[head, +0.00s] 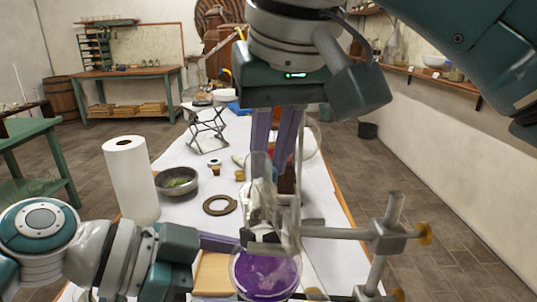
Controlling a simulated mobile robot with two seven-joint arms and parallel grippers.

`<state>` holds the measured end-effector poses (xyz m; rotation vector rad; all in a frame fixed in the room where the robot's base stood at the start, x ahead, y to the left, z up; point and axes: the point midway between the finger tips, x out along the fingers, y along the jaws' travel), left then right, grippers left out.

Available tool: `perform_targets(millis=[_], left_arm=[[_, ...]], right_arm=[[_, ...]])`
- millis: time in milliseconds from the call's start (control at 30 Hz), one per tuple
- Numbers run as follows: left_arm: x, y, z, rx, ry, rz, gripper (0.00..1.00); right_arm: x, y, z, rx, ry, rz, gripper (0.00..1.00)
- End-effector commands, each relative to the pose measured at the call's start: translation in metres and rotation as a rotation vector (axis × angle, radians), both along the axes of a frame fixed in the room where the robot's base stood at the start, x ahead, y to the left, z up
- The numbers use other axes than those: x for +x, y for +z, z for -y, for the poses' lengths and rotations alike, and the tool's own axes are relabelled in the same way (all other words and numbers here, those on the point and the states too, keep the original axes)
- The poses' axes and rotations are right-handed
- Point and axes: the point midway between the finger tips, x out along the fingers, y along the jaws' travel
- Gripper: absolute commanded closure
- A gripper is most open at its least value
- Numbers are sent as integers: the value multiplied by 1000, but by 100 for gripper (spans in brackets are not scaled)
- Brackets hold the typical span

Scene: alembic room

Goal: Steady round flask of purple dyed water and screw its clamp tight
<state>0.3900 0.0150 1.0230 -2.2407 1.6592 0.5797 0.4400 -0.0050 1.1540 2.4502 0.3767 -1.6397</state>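The round flask (265,276) holds purple liquid and stands at the bottom centre of the head view. A grey metal clamp rod (335,232) runs from its neck to a stand boss with a brass knob (425,233). My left gripper (240,243) reaches in from the left with purple fingers at the flask's neck. Its far finger and its grip are hidden by the neck and clamp. My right gripper (279,165) hangs from above, with purple fingers pointing down behind blurry clear and grey parts above the flask. Its fingertips are partly hidden, and I cannot tell what lies between them.
On the white-covered table are a paper towel roll (131,180), a dark bowl (177,182) with green contents, a flat dark ring (220,205) and a lab jack (207,130). A wooden block (213,274) lies left of the flask. The table has bare room around the ring.

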Motion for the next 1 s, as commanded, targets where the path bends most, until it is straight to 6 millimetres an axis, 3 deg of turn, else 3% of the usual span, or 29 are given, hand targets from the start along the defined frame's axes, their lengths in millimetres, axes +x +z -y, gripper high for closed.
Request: perform_targets(millis=[767,800,1000], left_arm=[[5,6,2,-12,9,13,0],[5,6,2,-13,9,14,0],[5,7,2,-12,10,14,0]], right_arm=[[-3,0,-5,8,-50,-5,100],[-3,0,-5,8,-50,-5,79],[-2,0,-4,5,-53,-4,57]])
